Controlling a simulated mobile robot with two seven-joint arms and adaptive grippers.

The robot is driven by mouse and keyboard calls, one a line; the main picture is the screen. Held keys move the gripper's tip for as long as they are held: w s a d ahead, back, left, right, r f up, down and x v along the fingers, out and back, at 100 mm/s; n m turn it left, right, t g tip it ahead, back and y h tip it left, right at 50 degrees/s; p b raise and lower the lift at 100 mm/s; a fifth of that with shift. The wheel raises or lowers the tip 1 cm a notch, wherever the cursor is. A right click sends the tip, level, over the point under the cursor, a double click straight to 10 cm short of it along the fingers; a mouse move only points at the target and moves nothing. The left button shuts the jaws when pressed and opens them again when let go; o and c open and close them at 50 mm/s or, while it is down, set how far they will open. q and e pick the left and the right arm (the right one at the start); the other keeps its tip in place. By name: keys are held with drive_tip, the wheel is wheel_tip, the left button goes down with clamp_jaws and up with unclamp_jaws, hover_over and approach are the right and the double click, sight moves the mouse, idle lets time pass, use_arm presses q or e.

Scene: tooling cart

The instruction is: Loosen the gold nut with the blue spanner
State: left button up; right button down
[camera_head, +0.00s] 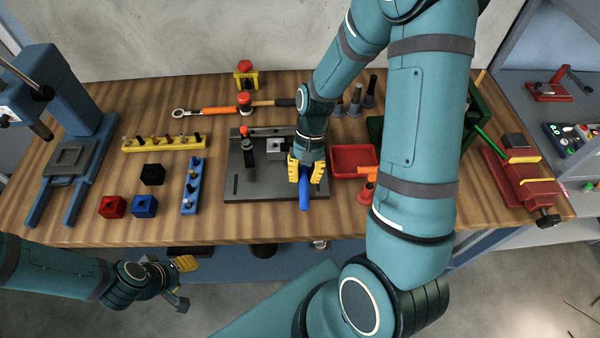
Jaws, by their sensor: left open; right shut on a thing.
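My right gripper (306,175) points down over the dark grey plate (240,187) and is shut on the blue spanner. The blue spanner (304,196) shows as a short blue length between and below the yellow fingertips, reaching toward the plate's front edge. Its far end is hidden by the gripper. I cannot make out the gold nut; it may be behind the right gripper. A grey block (276,146) stands on the plate just left of the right gripper. My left gripper (183,283) is open and empty, in front of the table edge at lower left.
A black clamp with a red knob (245,132) stands on the plate. A red tray (350,153) is close right of the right gripper. An orange-handled wrench (215,111) lies behind. Blue peg rack (191,187) and several cubes sit left. My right arm hides part of the right side.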

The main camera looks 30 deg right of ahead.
drive_tip(key=shift+r+p, duration=2)
drive_tip(key=shift+r, duration=0.5)
